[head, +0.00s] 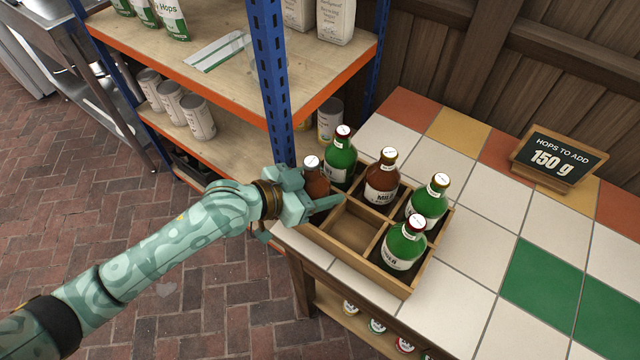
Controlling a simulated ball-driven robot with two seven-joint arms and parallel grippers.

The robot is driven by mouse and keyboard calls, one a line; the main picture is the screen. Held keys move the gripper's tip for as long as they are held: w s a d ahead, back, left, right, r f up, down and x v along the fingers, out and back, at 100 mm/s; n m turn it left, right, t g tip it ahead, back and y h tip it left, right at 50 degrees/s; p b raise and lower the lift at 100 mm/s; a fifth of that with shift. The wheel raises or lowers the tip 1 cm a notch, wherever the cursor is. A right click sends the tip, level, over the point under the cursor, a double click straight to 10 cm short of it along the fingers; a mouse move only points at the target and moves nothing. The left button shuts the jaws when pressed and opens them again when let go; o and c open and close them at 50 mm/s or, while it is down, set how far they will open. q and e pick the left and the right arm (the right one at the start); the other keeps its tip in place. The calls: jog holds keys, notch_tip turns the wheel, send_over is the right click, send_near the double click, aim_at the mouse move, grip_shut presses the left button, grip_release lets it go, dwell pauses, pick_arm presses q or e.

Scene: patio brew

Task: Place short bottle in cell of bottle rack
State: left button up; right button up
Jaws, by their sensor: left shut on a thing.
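The wooden bottle rack (372,282) stands on the tiled counter, with cells in two rows. My left gripper (318,203) is shut on a short brown bottle (316,182) with a white cap, at the rack's near left cell. The bottle looks upright; its lower part is hidden by the gripper, so I cannot tell whether it rests on the cell floor. The near middle cell (350,230) is empty. Green bottles (340,158) (427,203) (404,246) and another brown bottle (381,184) stand in the other cells. My right gripper is out of view.
A blue-posted shelf (268,85) with cans and bags stands close behind and left of the rack. A small sign (559,158) stands at the counter's back right. The counter right of the rack is clear. More bottles (376,325) sit on a shelf below.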

pick_arm(q)
jog(key=o, duration=1)
jog(key=shift+f, duration=0.15)
jog(key=shift+c, duration=0.2)
jog(key=o, duration=0.4)
jog(key=shift+r, duration=0.25)
jog(key=p+v, duration=0.2)
jog(key=v, duration=1)
jog(key=shift+p, duration=0.3)
